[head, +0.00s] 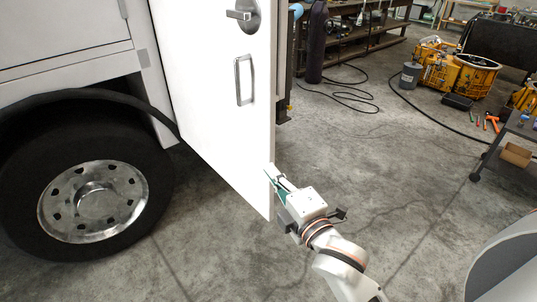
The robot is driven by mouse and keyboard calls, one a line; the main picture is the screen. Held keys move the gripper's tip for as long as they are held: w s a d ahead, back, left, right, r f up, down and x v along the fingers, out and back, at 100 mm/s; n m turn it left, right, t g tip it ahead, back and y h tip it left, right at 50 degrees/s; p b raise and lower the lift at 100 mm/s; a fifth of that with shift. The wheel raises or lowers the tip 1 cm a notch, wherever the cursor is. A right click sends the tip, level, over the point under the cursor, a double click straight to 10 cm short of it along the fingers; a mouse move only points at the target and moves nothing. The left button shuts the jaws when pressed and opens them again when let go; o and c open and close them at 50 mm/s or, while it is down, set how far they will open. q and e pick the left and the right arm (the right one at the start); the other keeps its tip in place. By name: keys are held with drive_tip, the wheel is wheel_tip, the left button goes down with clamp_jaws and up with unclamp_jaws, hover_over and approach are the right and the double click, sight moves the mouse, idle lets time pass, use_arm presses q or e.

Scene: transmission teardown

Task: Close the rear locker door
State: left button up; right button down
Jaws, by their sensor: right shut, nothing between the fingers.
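The white locker door (213,110) stands open, swung out from the side of a white truck body. A grey latch handle (240,14) and a metal grab handle (243,80) are on its face. My right gripper (272,174) is shut and empty at the lower outer edge of the door. Its fingertips are at or very close to that edge; I cannot tell whether they touch. The locker's inside is hidden. My left gripper is not in view.
A large wheel (92,202) sits left of the door. Black hoses (350,88) lie on the concrete floor behind. Yellow machines (458,72), a grey bucket (410,75) and a wheeled cart (515,135) stand at the right. The floor between is mostly clear.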

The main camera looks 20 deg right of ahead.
sight(268, 145)
drive_tip(key=w+d, duration=0.1)
drive_tip(key=w, duration=0.2)
drive_tip(key=w+p, duration=0.1)
drive_tip(key=w, duration=0.3)
drive_tip(key=w+d, duration=0.1)
drive_tip(key=w, duration=0.3)
drive_tip(key=shift+d+p, duration=0.3)
drive_tip(key=shift+p, duration=0.1)
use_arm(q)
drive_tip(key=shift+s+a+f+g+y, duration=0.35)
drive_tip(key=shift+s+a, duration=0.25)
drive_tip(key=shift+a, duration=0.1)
use_arm(e)
drive_tip(key=shift+f, duration=0.1)
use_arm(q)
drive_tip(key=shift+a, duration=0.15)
use_arm(e)
drive_tip(key=shift+d, duration=0.2)
